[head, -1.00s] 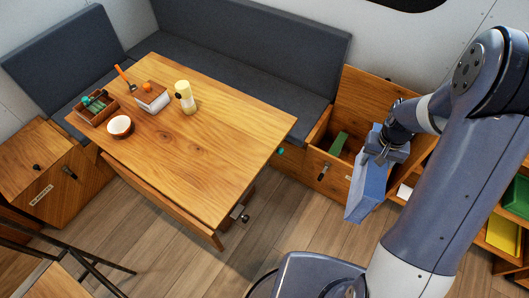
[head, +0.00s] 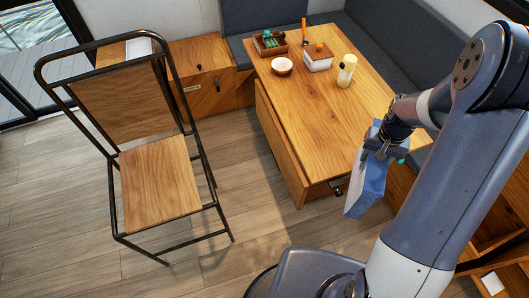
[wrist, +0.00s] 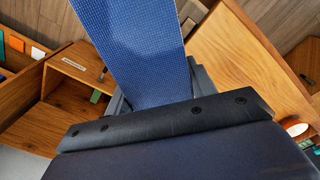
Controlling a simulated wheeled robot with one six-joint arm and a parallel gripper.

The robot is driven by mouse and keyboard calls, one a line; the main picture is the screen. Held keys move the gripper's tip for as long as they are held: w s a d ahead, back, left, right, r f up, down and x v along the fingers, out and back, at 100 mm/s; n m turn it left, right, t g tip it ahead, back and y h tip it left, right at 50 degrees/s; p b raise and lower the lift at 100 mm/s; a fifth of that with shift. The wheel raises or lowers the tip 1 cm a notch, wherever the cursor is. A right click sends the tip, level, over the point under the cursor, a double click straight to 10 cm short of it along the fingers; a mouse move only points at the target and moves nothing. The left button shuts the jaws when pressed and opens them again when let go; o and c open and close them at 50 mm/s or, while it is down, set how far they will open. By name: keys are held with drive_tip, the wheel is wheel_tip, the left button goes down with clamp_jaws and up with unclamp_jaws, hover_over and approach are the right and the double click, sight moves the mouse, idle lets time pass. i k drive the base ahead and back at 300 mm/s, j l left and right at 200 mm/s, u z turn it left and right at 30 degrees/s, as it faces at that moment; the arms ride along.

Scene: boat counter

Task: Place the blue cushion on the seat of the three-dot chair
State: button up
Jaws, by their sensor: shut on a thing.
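My gripper (head: 384,147) is shut on the blue cushion (head: 368,190) and holds it hanging down in the air, to the right of the table's near end. In the wrist view the cushion (wrist: 130,40) runs away from the gripper's jaws. A chair (head: 150,175) with a dark metal frame and wooden seat and back stands at the left of the head view, apart from the table. Its seat is bare. I cannot make out any dots on it.
Bare floor (head: 260,235) lies between chair and table. A low cabinet (head: 200,75) stands behind the chair.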

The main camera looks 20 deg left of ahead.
sight(156, 180)
drive_tip(key=j+u, duration=0.15)
drive_tip(key=u, duration=1.35)
drive_tip(key=i+j+u, duration=0.15)
drive_tip(key=i+j, duration=0.6)
